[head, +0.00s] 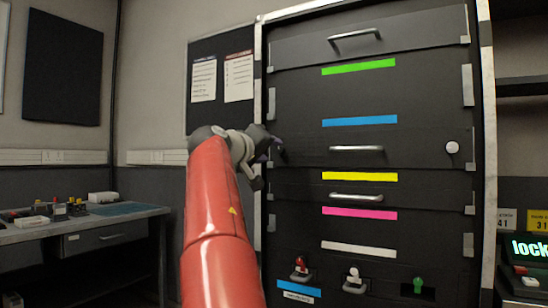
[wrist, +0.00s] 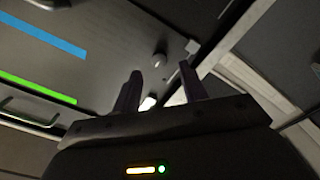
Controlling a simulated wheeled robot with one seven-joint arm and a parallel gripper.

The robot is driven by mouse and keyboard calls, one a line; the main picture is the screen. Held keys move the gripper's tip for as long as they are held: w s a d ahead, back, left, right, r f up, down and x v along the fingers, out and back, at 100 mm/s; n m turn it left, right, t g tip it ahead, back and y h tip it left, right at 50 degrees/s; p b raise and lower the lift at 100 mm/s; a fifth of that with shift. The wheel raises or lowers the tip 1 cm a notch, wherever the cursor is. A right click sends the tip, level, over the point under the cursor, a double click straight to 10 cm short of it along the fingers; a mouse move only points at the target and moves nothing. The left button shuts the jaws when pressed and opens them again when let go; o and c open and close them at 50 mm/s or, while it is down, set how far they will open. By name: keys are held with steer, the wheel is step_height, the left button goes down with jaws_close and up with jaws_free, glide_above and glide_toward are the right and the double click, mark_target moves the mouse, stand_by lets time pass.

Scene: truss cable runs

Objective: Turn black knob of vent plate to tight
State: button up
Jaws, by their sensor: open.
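My gripper (head: 276,148) is at the left edge of the tall black rack, at the height of the panel with the middle handle. In the wrist view my gripper (wrist: 162,64) is open, with two dark fingers pointing at the panel and nothing held. A small round dark-grey knob (wrist: 160,60) shows between and beyond the fingertips, apparently apart from them. It looks like the black knob, though its markings are too small to read. In the head view my gripper seems to hide it. The vent plate (head: 415,150) appears to be this panel.
A white knob (head: 452,147) is at the panel's right end. Silver handles (head: 357,149) and coloured strips cross the rack. Red, white and green (head: 418,285) controls sit low on it. A workbench (head: 85,228) with small items stands at left.

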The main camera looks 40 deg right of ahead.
steer(key=shift+b+v, duration=0.45)
steer(key=shift+v, duration=1.4)
